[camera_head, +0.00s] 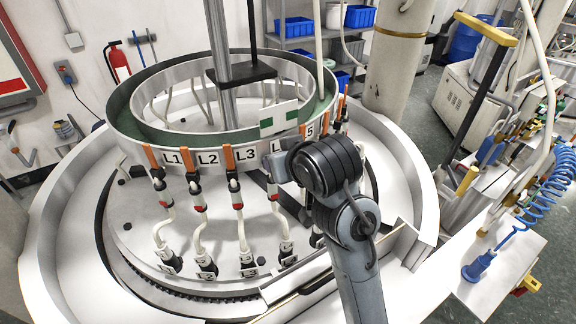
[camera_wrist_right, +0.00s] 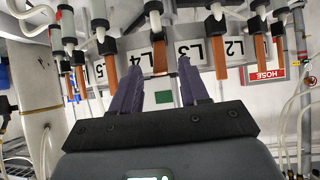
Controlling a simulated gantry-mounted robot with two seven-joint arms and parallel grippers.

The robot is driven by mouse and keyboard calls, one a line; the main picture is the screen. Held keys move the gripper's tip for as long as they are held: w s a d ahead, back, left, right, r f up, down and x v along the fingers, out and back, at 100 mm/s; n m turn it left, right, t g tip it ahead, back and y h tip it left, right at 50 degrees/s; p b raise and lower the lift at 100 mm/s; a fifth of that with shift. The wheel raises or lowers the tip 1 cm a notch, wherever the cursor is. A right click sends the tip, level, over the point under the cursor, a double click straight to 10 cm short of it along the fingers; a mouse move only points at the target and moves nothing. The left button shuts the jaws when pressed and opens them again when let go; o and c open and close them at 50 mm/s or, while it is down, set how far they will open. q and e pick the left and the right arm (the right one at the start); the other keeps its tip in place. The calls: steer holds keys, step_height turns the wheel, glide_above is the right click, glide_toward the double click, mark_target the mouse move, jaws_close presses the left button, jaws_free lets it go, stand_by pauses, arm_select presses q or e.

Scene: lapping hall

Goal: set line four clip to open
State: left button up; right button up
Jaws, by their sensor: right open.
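The ring's rim carries labels L1 to L5, with upright orange clip handles between them and hoses below. The L4 label (camera_wrist_right: 146,57) shows in the right wrist view; in the head view my right gripper (camera_head: 277,162) mostly hides it. The orange handle (camera_wrist_right: 160,56) between L4 and L3 is upright and appears between my two dark fingers. My right gripper, also in the wrist view (camera_wrist_right: 161,68), is open with nothing held. Whether the fingers reach around the handle in depth is unclear. My left gripper is out of view.
Neighbouring orange handles (camera_head: 228,158) stand close on the same rim (camera_head: 135,140). A white card with green marks (camera_head: 279,119) stands above the rim near L4. A thick post (camera_head: 222,70) rises through the ring. A coiled blue hose (camera_head: 545,190) is at right.

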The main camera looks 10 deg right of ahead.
steer(key=shift+b+v, duration=0.4)
steer(key=shift+v, duration=1.6)
